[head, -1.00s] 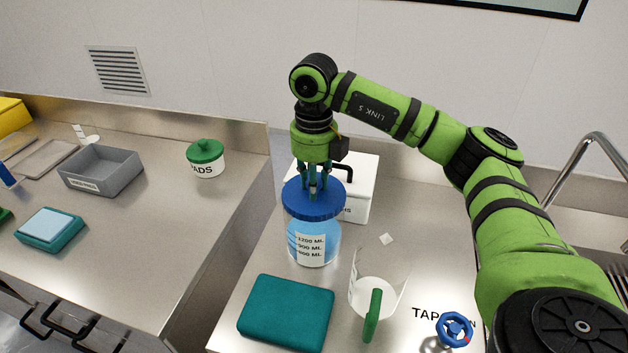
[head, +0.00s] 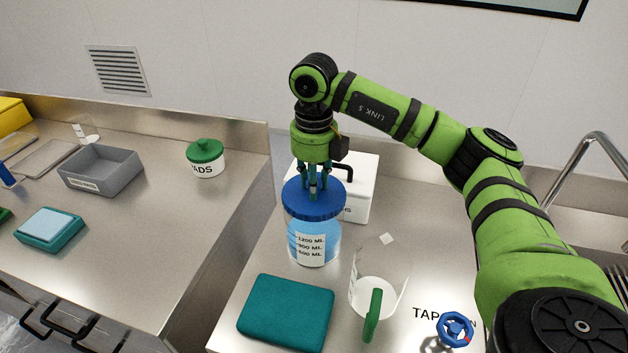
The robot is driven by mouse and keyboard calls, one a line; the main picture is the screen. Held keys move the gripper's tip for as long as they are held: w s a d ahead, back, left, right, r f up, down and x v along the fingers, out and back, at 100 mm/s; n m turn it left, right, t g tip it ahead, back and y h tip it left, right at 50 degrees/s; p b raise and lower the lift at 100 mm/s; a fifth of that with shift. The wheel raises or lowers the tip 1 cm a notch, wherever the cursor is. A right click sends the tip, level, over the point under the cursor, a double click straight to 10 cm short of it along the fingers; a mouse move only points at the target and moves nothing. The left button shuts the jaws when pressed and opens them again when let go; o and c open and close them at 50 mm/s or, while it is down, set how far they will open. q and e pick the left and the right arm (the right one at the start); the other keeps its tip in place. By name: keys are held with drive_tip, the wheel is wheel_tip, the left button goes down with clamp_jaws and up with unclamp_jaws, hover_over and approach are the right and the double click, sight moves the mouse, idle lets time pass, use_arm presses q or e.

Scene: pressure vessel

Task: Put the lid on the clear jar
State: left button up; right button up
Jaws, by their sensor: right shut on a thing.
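The clear jar (head: 311,242) stands upright on the right counter, with blue liquid inside and a white volume label on its front. The blue lid (head: 313,208) sits level at the jar's mouth. My right gripper (head: 313,192) points straight down and is shut on the top of the lid. Whether the lid is fully seated cannot be told from this angle. My left gripper is not in view.
A teal pad (head: 286,312) and a clear jug with a green handle (head: 373,314) stand in front of the jar. A white box (head: 357,208) is close behind it. A blue tap wheel (head: 455,329) is at the front right.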

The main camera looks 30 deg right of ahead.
drive_tip(key=shift+f, duration=0.1)
idle(0.5)
drive_tip(key=o, duration=1.4)
drive_tip(key=shift+r+p, duration=2.45)
drive_tip(key=shift+r, duration=1.1)
clamp_jaws()
